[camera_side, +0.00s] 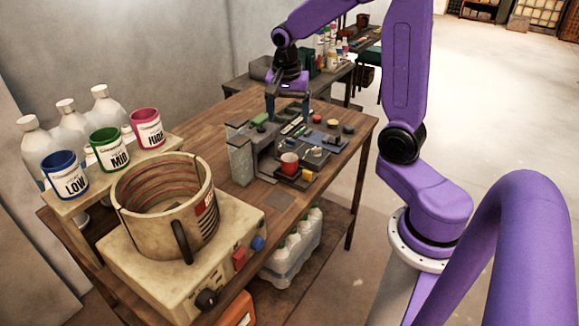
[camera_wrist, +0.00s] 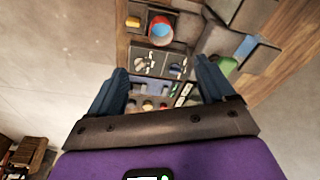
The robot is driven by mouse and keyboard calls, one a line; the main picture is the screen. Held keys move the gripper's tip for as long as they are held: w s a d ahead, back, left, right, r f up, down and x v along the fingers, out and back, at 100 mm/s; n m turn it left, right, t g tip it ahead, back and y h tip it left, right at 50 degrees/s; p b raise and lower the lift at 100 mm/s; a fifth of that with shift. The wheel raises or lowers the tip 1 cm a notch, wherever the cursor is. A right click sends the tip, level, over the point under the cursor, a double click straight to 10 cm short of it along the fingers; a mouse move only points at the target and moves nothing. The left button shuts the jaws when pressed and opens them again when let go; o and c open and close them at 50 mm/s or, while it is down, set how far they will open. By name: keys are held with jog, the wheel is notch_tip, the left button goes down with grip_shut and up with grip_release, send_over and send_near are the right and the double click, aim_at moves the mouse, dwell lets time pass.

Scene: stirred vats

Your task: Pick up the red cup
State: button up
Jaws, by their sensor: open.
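The red cup (camera_side: 289,163) stands upright on a dark tray in the middle of the wooden bench in the side view. In the wrist view the red cup (camera_wrist: 160,31) shows near the top, with a pale blue inside. My gripper (camera_side: 290,116) is above the far part of the bench, behind the cup and apart from it. In the wrist view my gripper (camera_wrist: 160,72) has its two dark blue fingers spread wide, with nothing between the tips. The cup lies beyond the fingertips in that view.
Grey metal blocks (camera_side: 241,160) stand just left of the cup. A yellow block (camera_side: 307,174) sits close by on the right. Small parts and pots fill the bench behind. A large coiled vat (camera_side: 165,205) stands at the front left, with LOW, MID and HIGH tins above.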

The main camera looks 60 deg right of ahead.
aim_at(289, 159)
jog(key=f, duration=0.5)
jog(key=w+d+f, duration=0.1)
jog(key=f, duration=0.5)
jog(key=d+f, duration=0.1)
jog(key=f, duration=0.5)
jog(key=shift+w+d+f, duration=0.1)
jog(key=shift+w+d, duration=0.05)
jog(key=shift+d, duration=0.1)
jog(key=c, duration=1.1)
